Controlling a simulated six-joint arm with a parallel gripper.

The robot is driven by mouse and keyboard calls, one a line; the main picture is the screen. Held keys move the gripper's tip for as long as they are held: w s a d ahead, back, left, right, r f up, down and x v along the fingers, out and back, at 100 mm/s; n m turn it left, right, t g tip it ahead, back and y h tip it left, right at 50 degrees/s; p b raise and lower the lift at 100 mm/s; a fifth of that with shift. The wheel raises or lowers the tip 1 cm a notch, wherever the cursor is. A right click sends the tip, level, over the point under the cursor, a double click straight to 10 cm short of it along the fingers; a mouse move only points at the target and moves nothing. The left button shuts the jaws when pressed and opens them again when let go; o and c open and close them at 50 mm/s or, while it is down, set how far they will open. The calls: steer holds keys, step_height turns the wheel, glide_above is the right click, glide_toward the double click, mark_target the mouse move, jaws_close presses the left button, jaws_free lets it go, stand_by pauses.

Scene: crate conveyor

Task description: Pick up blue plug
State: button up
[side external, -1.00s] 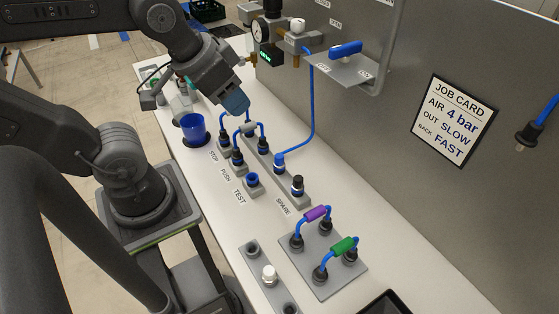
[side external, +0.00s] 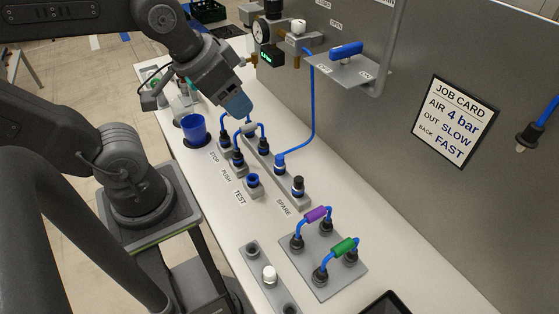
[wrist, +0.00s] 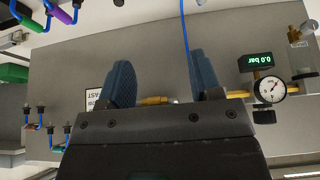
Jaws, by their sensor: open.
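My gripper (side external: 238,106) hangs over the far part of the white bench, above the row of fittings. In the wrist view my gripper (wrist: 160,80) shows two blue ridged fingers apart with nothing held between them. A blue tube ends in a blue-collared fitting (side external: 279,162) on the grey strip. A blue-ringed fitting (side external: 252,181) sits by the TEST label. Other blue-collared fittings (side external: 237,158) with short blue tubes stand near STOP and PUSH. I cannot tell which of these is the blue plug.
A blue cup (side external: 193,129) stands left of the fittings. A grey plate (side external: 325,280) carries purple- and green-sleeved tube loops. A grey panel with a gauge (side external: 261,31) and a blue-handled valve (side external: 346,49) rises behind. A hanging blue tube (side external: 312,105) crosses right of my gripper.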

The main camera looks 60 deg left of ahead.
steer(key=n+g, duration=0.5)
steer(key=n, duration=1.1)
glide_above(280, 157)
step_height(280, 157, down, 11)
steer(key=shift+w+f+g, duration=0.15)
steer(key=shift+f+g, duration=0.15)
steer(key=shift+f, duration=0.35)
step_height(280, 157, down, 7)
steer(key=shift+r, duration=0.2)
steer(key=shift+c, duration=0.2)
steer(key=c, duration=0.9)
